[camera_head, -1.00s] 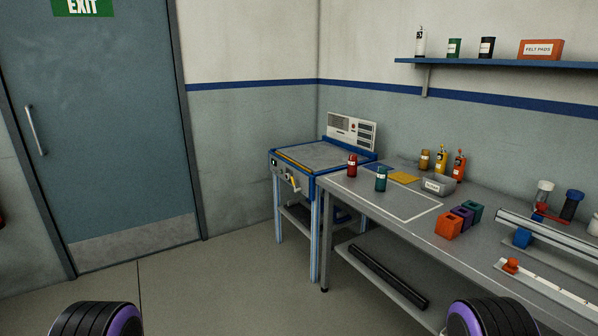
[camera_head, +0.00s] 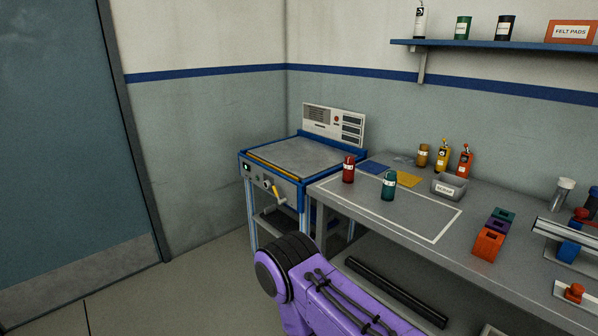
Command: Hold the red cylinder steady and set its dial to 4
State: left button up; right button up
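The red cylinder (camera_head: 348,170) stands upright on the grey workbench, near its left end and inside a white outlined rectangle. It has a pale band around its middle; a dial on it is too small to make out. A teal cylinder (camera_head: 388,186) stands to its right, apart from it. A purple arm link of mine rises at the bottom centre, in front of the bench. Neither of my grippers is in view.
A blue-framed machine (camera_head: 300,158) with a crank stands left of the workbench (camera_head: 340,206). Orange, purple and teal blocks (camera_head: 488,246), a grey bin (camera_head: 449,188) and several bottles stand farther right. A dark bar (camera_head: 395,290) lies on the lower shelf. Floor at left is clear.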

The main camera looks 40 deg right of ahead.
aim_at(349, 159)
jog(key=z, duration=0.05)
jog(key=i, duration=0.95)
jog(key=z, duration=1)
jog(key=i, duration=0.75)
jog(key=z, duration=0.9)
